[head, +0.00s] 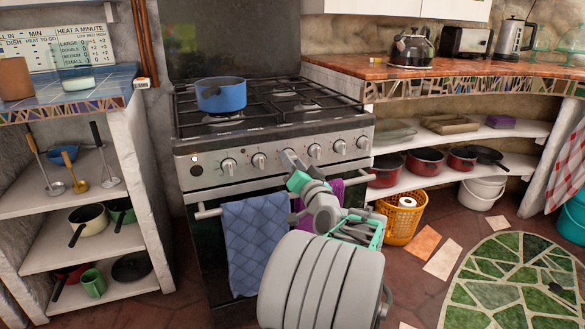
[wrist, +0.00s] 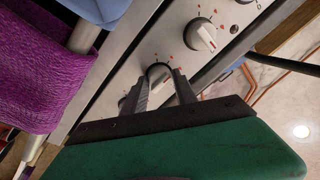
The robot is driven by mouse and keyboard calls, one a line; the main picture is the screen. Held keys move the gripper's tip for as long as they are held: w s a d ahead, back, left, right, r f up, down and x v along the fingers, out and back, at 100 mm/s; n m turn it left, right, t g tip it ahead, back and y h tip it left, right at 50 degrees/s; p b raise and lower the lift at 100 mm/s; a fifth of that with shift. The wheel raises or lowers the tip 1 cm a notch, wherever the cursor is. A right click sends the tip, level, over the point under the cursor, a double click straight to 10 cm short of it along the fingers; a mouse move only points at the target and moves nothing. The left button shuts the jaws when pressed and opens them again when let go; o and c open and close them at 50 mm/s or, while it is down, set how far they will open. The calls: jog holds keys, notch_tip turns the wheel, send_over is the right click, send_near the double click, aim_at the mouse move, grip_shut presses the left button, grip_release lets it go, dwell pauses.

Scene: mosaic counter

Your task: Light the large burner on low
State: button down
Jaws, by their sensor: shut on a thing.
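The gas stove (head: 250,143) has a row of pale control knobs along its front panel. My gripper (head: 291,160) is at the middle of this row in the head view and hides part of the panel there. In the wrist view my gripper (wrist: 163,92) has its two dark fingers closed around one knob (wrist: 159,71). Another knob (wrist: 203,35), with red marks around it, is farther along the panel. Burners lie under black grates (head: 290,98) on the hob. I see no flame. Which burner is the large one cannot be told.
A blue quilted towel (head: 257,235) and a purple towel (head: 335,192) hang on the oven rail, close below my gripper. Shelves (head: 525,138) with red pots are at the right. An orange basket (head: 402,222) stands on the floor beside the stove.

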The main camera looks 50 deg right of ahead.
jog(key=shift+s+d+f+n+t+y, duration=0.1)
jog(key=shift+n+y, duration=0.25)
jog(key=shift+n, duration=1.5)
jog(key=shift+d+r+n+t+y, duration=0.1)
jog(key=shift+n+y, duration=0.2)
jog(key=shift+n, duration=1.6)
jog(key=shift+s+d+f+n+t+y, duration=0.1)
jog(key=shift+n+y, duration=0.25)
jog(key=shift+n, duration=1.5)
jog(key=c, duration=1)
grip_release()
jog(key=shift+w+a, duration=0.1)
jog(key=p+v, duration=0.1)
jog(key=v, duration=0.7)
jog(key=shift+p, duration=0.4)
grip_shut()
